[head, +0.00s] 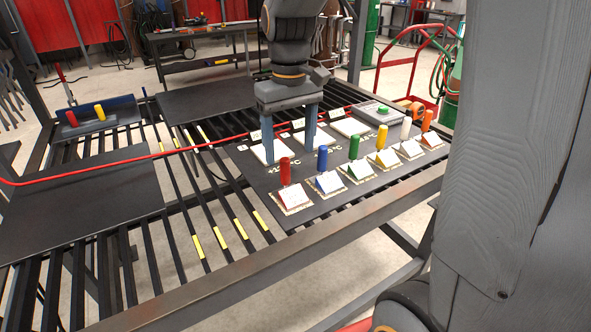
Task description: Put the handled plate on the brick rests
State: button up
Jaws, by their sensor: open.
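My gripper (289,150) points down over the dark panel (245,165) on the slatted table, its two blue fingers apart. I see nothing held between them. The fingers are over or beside pale square pads (268,152) in the panel's back row; I cannot tell if they touch. Along the front row, upright coloured handles stand behind tilted white cards: red (285,170), blue (322,158), green (353,145), yellow (381,135), white (405,128) and orange (427,120). I cannot tell which thing is the handled plate, nor make out the brick rests.
A red hose (95,172) crosses the table. Bare dark sheets lie at the left (85,205) and back (205,100). A blue-grey angled piece (125,108) with red and yellow pegs is at the far left. A box with a green button (382,111) is at the panel's back right.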

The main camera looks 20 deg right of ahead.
jog(key=s+f, duration=0.3)
jog(key=s, duration=0.1)
jog(key=s+f+m, duration=0.1)
jog(key=s+f, duration=0.3)
jog(key=s+f+m+t, duration=0.1)
jog(key=s+f, duration=0.2)
jog(key=s, duration=0.1)
jog(key=shift+f, duration=0.35)
